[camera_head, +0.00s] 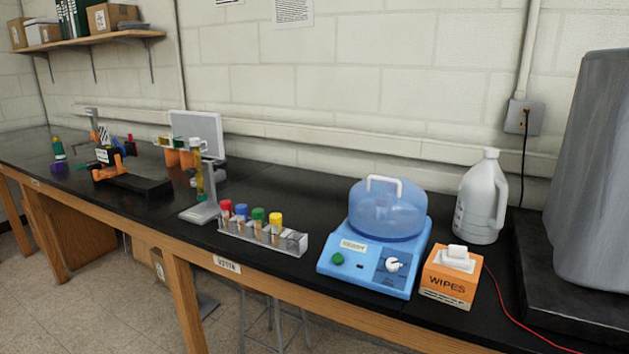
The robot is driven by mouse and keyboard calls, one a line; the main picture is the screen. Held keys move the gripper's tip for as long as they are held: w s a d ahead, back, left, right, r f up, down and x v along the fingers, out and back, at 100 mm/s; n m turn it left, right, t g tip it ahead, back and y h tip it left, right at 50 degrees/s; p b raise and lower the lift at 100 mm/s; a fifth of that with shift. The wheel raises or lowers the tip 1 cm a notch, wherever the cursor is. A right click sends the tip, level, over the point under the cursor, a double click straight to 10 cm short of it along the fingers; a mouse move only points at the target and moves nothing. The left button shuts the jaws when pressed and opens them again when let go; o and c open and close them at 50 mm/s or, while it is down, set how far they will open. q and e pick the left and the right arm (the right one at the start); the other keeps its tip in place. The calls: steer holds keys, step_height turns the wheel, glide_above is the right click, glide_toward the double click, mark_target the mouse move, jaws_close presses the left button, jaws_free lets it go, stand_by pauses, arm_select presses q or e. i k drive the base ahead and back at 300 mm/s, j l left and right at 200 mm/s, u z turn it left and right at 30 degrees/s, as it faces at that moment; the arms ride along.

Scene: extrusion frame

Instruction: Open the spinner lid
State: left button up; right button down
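The spinner (338,248) is a light-blue box on the black bench, right of the middle in the head view. Its translucent blue domed lid (387,219) with a white handle (384,181) sits down over the top. The front panel carries a green button (338,259), a label and a white knob (393,265). Neither of my grippers is in view.
A WIPES box (450,283) stands right of the spinner, with a white jug (480,200) behind it. A rack of capped tubes (262,238) stands to the left. A large grey vessel (597,170) and a red cable (520,327) are at the right.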

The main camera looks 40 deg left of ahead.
mark_target(383, 190)
steer(key=u, duration=0.7)
